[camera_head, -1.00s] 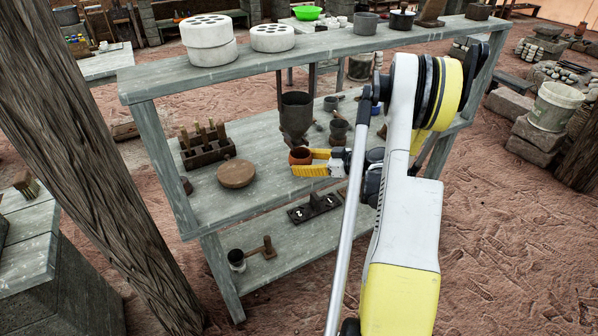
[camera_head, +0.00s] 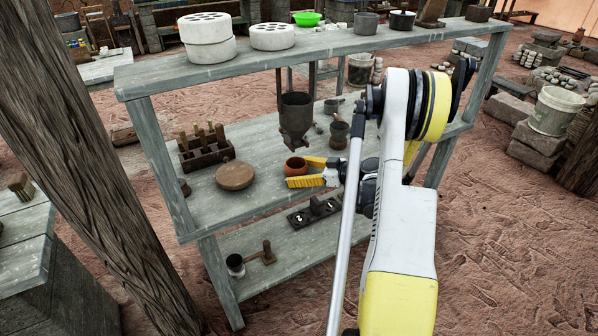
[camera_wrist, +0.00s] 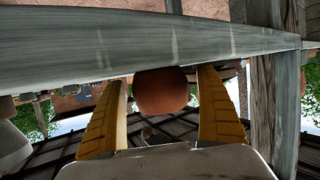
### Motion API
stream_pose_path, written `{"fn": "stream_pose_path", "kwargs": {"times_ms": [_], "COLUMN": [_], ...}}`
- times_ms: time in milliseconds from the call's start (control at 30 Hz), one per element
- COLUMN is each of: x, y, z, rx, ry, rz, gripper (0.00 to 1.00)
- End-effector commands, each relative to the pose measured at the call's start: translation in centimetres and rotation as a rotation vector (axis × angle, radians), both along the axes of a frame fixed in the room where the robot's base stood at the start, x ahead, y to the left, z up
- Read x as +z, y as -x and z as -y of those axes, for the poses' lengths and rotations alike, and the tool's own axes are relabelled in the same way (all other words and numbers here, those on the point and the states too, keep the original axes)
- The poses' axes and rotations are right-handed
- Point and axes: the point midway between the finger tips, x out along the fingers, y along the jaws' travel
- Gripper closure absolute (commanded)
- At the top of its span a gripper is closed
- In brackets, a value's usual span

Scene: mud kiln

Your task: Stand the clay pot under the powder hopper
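The clay pot (camera_head: 296,166) is small, round and reddish-brown. In the head view it appears upright on the middle shelf (camera_head: 225,205), just below the hopper's narrow outlet in the picture. The powder hopper (camera_head: 296,112) is a dark metal funnel hanging beneath the top shelf. My gripper (camera_head: 303,172) has its yellow fingers spread beside the pot. In the wrist view the pot (camera_wrist: 161,92) shows between the fingertips, with a gap on each side. The exact depth alignment of pot and outlet is hard to tell.
A round wooden disc (camera_head: 236,175) and a tool rack (camera_head: 207,147) stand left of the pot. A dark mortar (camera_head: 339,133) is behind my gripper. The top shelf (camera_head: 330,48) runs above. A mallet (camera_head: 262,254) lies on the lower shelf.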

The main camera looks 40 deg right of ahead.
Motion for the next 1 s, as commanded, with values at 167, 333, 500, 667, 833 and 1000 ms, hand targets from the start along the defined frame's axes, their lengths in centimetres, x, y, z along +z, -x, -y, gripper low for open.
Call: {"fn": "stream_pose_path", "kwargs": {"times_ms": [167, 333, 500, 667, 833, 1000], "x": [0.4, 1.6, 3.0, 3.9, 4.3, 4.3], "y": [0.2, 2.6, 6.2, 8.9, 10.4, 10.7], "z": [0.1, 1.0, 2.3, 3.2, 3.7, 3.8], "rx": [-0.001, -0.004, -0.004, -0.002, -0.001, 0.0], "ry": [0.0, -0.001, -0.001, 0.0, -0.001, 0.0], "rz": [0.0, 0.0, 0.0, 0.0, 0.0, 0.0], "gripper": [0.15, 0.15, 0.15, 0.15, 0.15, 0.15]}}
